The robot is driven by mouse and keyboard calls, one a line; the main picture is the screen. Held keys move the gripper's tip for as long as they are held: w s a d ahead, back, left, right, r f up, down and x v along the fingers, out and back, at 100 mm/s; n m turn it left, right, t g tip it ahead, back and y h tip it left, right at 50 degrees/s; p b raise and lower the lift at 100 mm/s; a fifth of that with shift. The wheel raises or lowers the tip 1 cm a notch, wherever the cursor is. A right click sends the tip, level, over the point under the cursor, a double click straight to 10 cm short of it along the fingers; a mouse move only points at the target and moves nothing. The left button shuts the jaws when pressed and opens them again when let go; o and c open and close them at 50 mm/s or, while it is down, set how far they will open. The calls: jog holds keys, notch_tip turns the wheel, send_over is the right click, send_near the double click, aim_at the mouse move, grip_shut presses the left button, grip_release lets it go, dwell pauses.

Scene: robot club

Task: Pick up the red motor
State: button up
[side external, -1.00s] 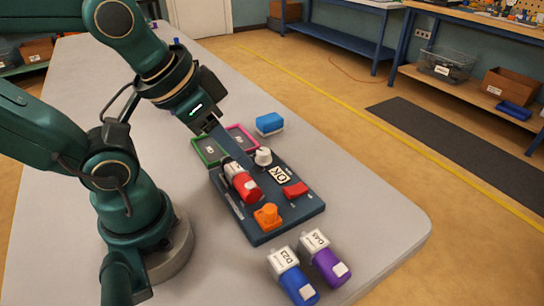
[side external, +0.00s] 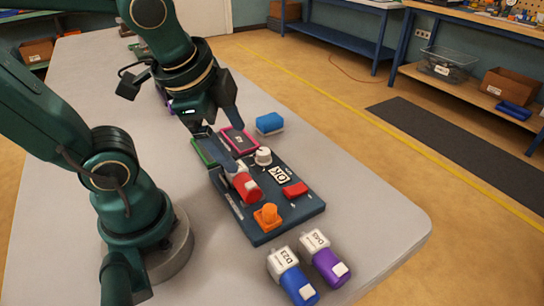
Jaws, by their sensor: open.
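The red motor (side external: 246,188), a red cylinder with a pale end, lies on the dark blue board (side external: 262,226) near its left side. My gripper (side external: 239,148) is open and empty. It points down over the far left part of the board, with one dark finger in front of the motor's far end and the other farther right, over the pink-rimmed tray. I cannot tell whether the near finger touches the motor. Part of the motor's pale end is hidden by that finger.
The board also carries an orange part (side external: 267,216), a red switch (side external: 295,190) and a white knob (side external: 263,156). A blue motor (side external: 294,280) and a purple motor (side external: 326,258) lie in front. The right table edge is clear.

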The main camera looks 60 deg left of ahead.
aim_at(240, 171)
jog(key=w+a+f+m+g+y, duration=0.1)
jog(key=m, duration=0.2)
jog(key=w+a+f+m+g+y, duration=0.1)
jog(key=f+m, duration=0.1)
jog(key=m, duration=0.1)
jog(key=w+f+m+g+y, duration=0.1)
jog(key=f+m+g, duration=0.1)
jog(key=m, duration=0.2)
jog(key=shift+w+a+f, duration=0.1)
jog(key=shift+a+f, duration=0.05)
jog(key=shift+a, duration=0.25)
jog(key=shift+f, duration=0.55)
jog(key=shift+x, duration=2.5)
jog(key=shift+d, duration=0.1)
grip_shut()
